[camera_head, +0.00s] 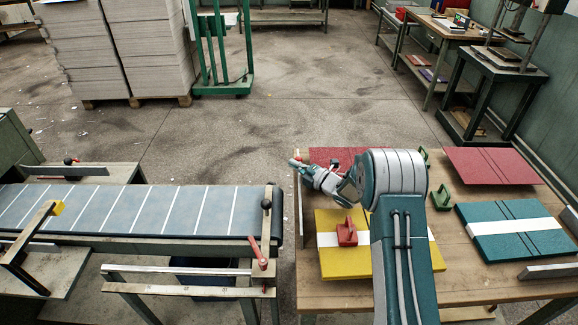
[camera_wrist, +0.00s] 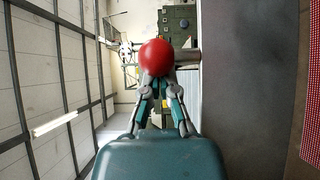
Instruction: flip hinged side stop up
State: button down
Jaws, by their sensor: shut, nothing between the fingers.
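My gripper (camera_head: 299,164) is at the far left corner of the wooden table, pointing left. In the wrist view its fingers (camera_wrist: 160,82) converge behind a red ball knob (camera_wrist: 157,57), which hides the fingertips. The gripper is shut and empty; I cannot tell whether it touches the knob. A short metal cylinder (camera_wrist: 188,58) shows beside the knob. A thin upright metal plate (camera_head: 300,208) runs along the table's left edge, below the gripper in the head view. I cannot tell for certain whether this plate is the hinged side stop. Its hinge is not clear.
The wooden table (camera_head: 460,292) carries a yellow board (camera_head: 335,263), red board (camera_head: 490,165) and teal board (camera_head: 515,233). A red clamp-like block (camera_head: 347,233) sits on the yellow board. A conveyor (camera_head: 130,210) with a red-handled lever (camera_head: 257,250) stands left, across a gap.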

jog(key=shift+d, duration=0.35)
dwell(0.4)
jog(key=shift+s+d, duration=0.1)
jog(key=shift+d, duration=0.15)
jog(key=v, duration=1.1)
jog(key=shift+s, duration=0.2)
